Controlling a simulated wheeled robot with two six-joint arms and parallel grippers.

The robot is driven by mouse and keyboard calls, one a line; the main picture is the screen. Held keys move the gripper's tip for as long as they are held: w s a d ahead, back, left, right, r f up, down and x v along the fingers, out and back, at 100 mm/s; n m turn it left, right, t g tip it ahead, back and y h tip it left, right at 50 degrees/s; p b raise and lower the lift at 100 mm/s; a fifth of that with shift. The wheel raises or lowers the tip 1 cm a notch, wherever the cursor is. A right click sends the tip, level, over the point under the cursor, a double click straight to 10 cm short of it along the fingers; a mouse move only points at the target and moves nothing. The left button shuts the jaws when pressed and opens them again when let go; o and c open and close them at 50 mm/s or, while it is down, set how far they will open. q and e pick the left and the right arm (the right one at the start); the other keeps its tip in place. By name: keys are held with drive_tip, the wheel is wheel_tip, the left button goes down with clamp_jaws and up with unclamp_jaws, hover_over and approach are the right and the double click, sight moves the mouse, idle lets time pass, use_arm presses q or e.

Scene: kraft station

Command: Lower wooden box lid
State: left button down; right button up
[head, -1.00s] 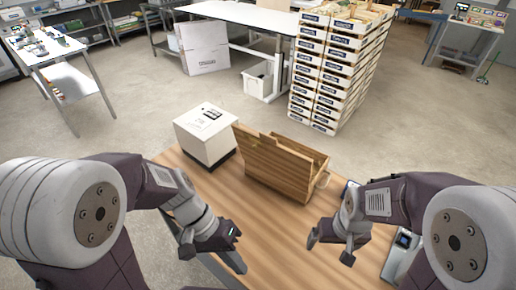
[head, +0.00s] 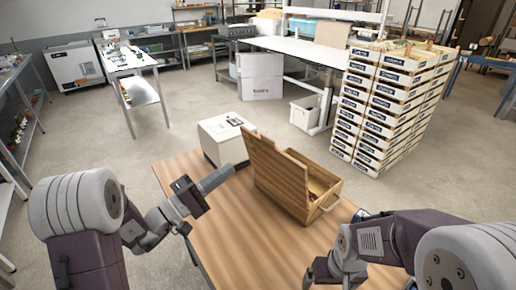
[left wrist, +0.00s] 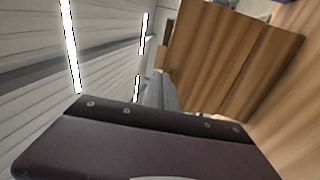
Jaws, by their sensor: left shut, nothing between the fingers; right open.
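The wooden box (head: 324,198) stands on the table with a handle on its right side. Its lid (head: 272,168) is raised and leans up along the box's left side, so the box's top is open. My left gripper (head: 228,174) is shut and empty, left of the lid and apart from it in the head view. In the left wrist view its finger (left wrist: 163,92) points toward a wooden panel (left wrist: 212,55), which looks like the lid. My right gripper (head: 322,278) is open and empty, low in front of the box near the bottom edge.
A stack of crates (head: 385,105) stands on the floor behind. The table's front middle is clear.

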sight(267, 141)
use_arm(q)
drive_tip(key=p+x, duration=0.4)
drive_tip(key=x, duration=0.7)
drive_tip(key=shift+d+r, duration=0.15)
drive_tip(key=shift+d, duration=0.05)
drive_tip(key=shift+w+d, duration=0.2)
drive_tip(key=shift+w, duration=0.15)
